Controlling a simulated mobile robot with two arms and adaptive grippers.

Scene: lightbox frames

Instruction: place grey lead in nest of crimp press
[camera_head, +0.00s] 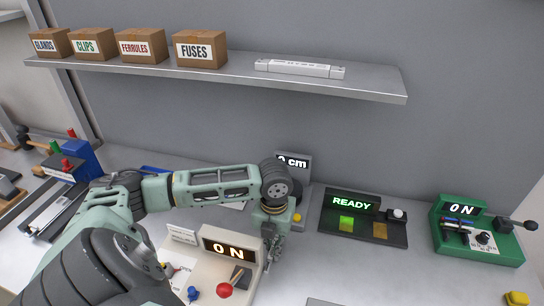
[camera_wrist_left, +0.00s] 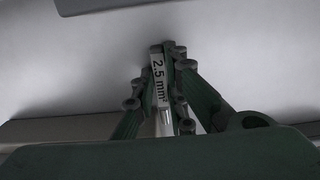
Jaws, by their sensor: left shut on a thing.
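My left gripper (camera_head: 273,248) is shut on a slim pale grey piece with a "2.5 mm²" label (camera_wrist_left: 159,80), probably the grey lead. In the left wrist view the fingers (camera_wrist_left: 167,48) close on both sides of it. In the head view the gripper points down just right of a cream device (camera_head: 250,282) with a lit "ON" display and a red-knobbed lever. A green device (camera_head: 480,246) with an "ON" display and a black-knobbed lever stands at the right. I cannot tell which is the crimp press, and its nest is not clear. My right gripper is not in view.
A black "READY" unit (camera_head: 362,236) with green and yellow pads stands right of the gripper. A "0 cm" display (camera_head: 293,163) stands behind it. A shelf (camera_head: 240,77) with labelled boxes hangs above. A yellow block (camera_head: 517,298) lies front right. Bench is clear before the READY unit.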

